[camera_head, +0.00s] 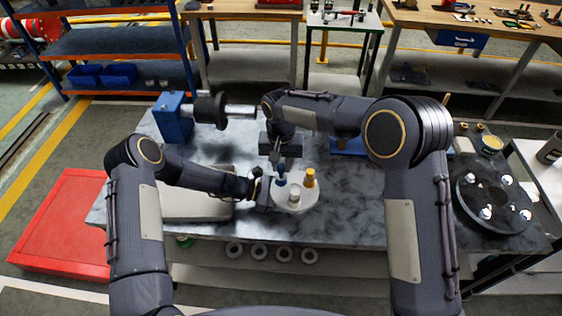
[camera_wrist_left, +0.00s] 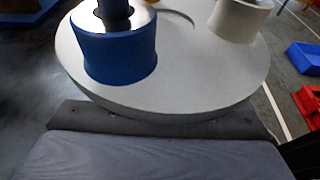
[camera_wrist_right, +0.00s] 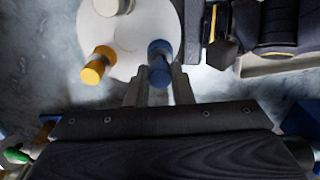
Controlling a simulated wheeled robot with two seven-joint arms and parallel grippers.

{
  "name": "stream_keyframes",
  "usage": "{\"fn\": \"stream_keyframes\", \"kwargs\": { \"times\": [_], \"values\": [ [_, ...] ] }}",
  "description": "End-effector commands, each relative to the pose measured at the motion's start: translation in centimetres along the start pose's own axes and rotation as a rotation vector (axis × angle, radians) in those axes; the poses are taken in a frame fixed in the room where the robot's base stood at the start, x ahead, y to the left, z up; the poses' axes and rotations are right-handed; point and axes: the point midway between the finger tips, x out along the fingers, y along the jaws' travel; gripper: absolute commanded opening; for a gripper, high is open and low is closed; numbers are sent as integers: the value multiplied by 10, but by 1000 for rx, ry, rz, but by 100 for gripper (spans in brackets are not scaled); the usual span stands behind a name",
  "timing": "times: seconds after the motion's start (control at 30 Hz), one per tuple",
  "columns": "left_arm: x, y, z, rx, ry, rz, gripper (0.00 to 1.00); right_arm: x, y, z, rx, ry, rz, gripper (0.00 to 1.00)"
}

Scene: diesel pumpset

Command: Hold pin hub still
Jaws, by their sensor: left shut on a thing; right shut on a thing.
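The pin hub (camera_head: 309,201) is a pale round disc above the table, carrying a blue pin (camera_head: 281,178), a yellow pin (camera_head: 310,178) and a white pin (camera_head: 294,195). My left gripper (camera_head: 267,194) is shut on the hub's left edge. The left wrist view shows the hub (camera_wrist_left: 190,80) close up, with the blue pin (camera_wrist_left: 115,52) standing on it; the left fingertips are hidden there. My right gripper (camera_head: 281,163) points down and is shut on the blue pin. In the right wrist view its fingers (camera_wrist_right: 160,82) flank the blue pin's end (camera_wrist_right: 159,62).
The grey marbled table (camera_head: 345,215) has free room right of the hub. A blue machine (camera_head: 174,118) with a dark cylinder and shaft stands at the back left. A black round plate (camera_head: 485,199) with several knobs lies at the right. A red platform (camera_head: 62,215) stands at the left.

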Motion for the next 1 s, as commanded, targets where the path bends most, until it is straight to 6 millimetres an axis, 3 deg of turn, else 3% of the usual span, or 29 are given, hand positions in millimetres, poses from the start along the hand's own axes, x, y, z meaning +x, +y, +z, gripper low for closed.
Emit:
{"fn": "stream_keyframes", "kwargs": {
  "times": [0.8, 0.83, 1.0],
  "values": [
    [0, 0, 0, -1, 0, 0, 0, 16, 0, 0, 1, 0, 0, 0],
    [0, 0, 0, -1, 0, 0, 0, 16, 0, 0, 0, 0, 0, 22],
    [0, 0, 0, -1, 0, 0, 0, 16, 0, 0, 0, 0, 0, 44]
  ]
}}
